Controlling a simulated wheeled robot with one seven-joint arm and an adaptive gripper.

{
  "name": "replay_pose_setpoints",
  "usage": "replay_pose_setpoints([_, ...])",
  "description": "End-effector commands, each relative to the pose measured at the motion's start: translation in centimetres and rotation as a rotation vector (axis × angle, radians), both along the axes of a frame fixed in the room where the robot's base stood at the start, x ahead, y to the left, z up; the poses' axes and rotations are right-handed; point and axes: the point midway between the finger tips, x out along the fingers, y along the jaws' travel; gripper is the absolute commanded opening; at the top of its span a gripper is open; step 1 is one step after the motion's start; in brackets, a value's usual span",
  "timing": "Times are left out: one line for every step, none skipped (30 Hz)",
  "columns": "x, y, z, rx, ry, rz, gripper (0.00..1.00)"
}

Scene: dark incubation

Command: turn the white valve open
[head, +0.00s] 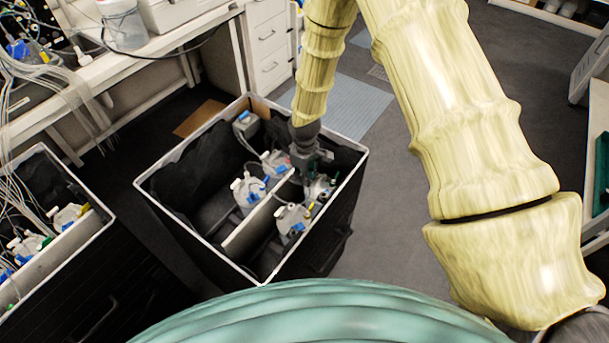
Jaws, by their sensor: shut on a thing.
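My gripper (307,172) points down into the right part of a black open bin (325,235) with a pale rim. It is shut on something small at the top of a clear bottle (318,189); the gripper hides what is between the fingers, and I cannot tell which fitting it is. Another bottle (291,218) stands just in front, with small white, blue and yellow fittings on its cap. A white fitting (279,212) shows on its left side. The fittings are too small to tell how they are turned.
A pale divider (245,228) splits the bin. Left of it stand more bottles, one nearer (248,192) and one farther (274,163). A second bin (98,232) with tubed bottles is at the left. A white bench (160,45) stands behind. The floor at right is clear.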

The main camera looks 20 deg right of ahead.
Motion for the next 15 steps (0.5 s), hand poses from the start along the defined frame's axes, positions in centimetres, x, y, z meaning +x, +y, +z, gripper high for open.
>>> replay_pose_setpoints([0.02, -0.05, 0.02, 0.0, 0.0, 0.001, 0.0])
replay_pose_setpoints([0.01, -0.04, 0.02, 0.0, 0.0, 0.0, 0.0])
replay_pose_setpoints([0.02, -0.05, 0.02, 0.0, 0.0, 0.0, 0.0])
replay_pose_setpoints([0.02, -0.05, 0.02, 0.0, 0.0, 0.0, 0.0])
replay_pose_setpoints([0.02, -0.05, 0.02, 0.0, 0.0, 0.0, 0.0])
replay_pose_setpoints([0.02, -0.05, 0.02, -0.001, -0.001, 0.0, 0.0])
replay_pose_setpoints([0.02, -0.05, 0.02, -0.001, -0.001, 0.0, 0.0])
replay_pose_setpoints([0.02, -0.05, 0.02, -0.001, -0.001, 0.0, 0.0])
replay_pose_setpoints([0.02, -0.05, 0.02, -0.001, -0.001, -0.001, 0.16])
replay_pose_setpoints([0.02, -0.05, 0.02, -0.001, -0.001, -0.001, 0.21])
replay_pose_setpoints([0.02, -0.05, 0.02, -0.001, -0.001, -0.001, 0.21])
replay_pose_setpoints([0.02, -0.04, 0.02, 0.0, 0.0, -0.001, 0.21])
replay_pose_setpoints([0.02, -0.04, 0.02, 0.0, 0.0, -0.001, 0.21])
replay_pose_setpoints([0.02, -0.02, 0.01, 0.0, 0.0, -0.001, 0.21])
replay_pose_setpoints([0.02, -0.02, 0.01, 0.0, 0.0, -0.001, 0.21])
